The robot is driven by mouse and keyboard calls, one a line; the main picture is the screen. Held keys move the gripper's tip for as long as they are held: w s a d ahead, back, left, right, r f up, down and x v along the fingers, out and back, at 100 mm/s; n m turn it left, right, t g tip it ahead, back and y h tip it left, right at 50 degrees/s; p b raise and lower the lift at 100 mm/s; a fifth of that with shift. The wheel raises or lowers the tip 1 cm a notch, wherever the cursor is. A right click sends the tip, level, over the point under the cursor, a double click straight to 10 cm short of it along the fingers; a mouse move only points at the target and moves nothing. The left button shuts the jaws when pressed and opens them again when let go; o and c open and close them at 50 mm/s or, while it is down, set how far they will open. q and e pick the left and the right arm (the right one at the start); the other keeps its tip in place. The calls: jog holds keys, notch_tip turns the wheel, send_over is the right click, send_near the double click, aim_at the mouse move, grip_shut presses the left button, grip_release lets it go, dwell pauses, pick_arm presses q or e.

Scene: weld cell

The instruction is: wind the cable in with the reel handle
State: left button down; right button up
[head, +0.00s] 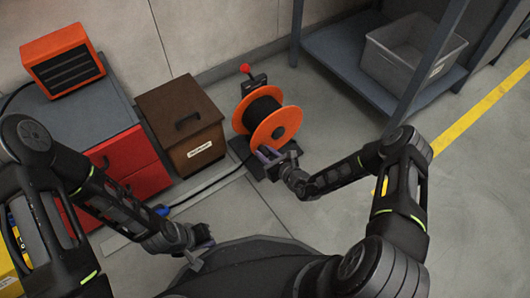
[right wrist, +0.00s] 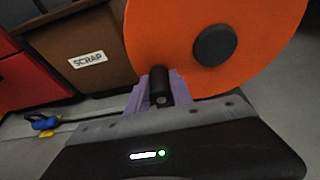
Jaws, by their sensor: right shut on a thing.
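The cable reel has orange flanges (head: 284,124) and dark cable wound between them (head: 262,110). It stands on a dark base on the floor. My right gripper (head: 268,154) is at the lower front of the near flange. In the right wrist view its purple fingers (right wrist: 160,92) are shut on the black reel handle (right wrist: 159,84), below the dark hub (right wrist: 215,45). The loose cable (head: 215,181) runs along the floor to a blue plug (head: 162,210), also in the right wrist view (right wrist: 44,123). My left gripper (head: 203,238) is low and away from the reel; its jaws are unclear.
A brown scrap box (head: 182,125) stands left of the reel, beside a red-drawer cabinet (head: 125,160) with an orange heater (head: 62,60). A red-knobbed lever (head: 245,69) rises behind the reel. A shelf (head: 345,55) holds a grey bin (head: 410,55). Floor at right is clear.

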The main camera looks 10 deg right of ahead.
jog(key=shift+f, duration=0.1)
dwell(0.4)
jog(key=shift+w+d+f+b, duration=0.15)
jog(key=shift+d+f+b, duration=0.2)
jog(key=shift+f+b, duration=0.35)
jog(key=shift+w+d+f+b, duration=0.1)
jog(key=shift+d+f+b, duration=0.3)
jog(key=shift+f, duration=0.5)
jog(key=d+f+b, duration=0.1)
jog(key=w+d+f+b, duration=0.1)
jog(key=shift+d, duration=0.3)
jog(key=shift+f, duration=0.1)
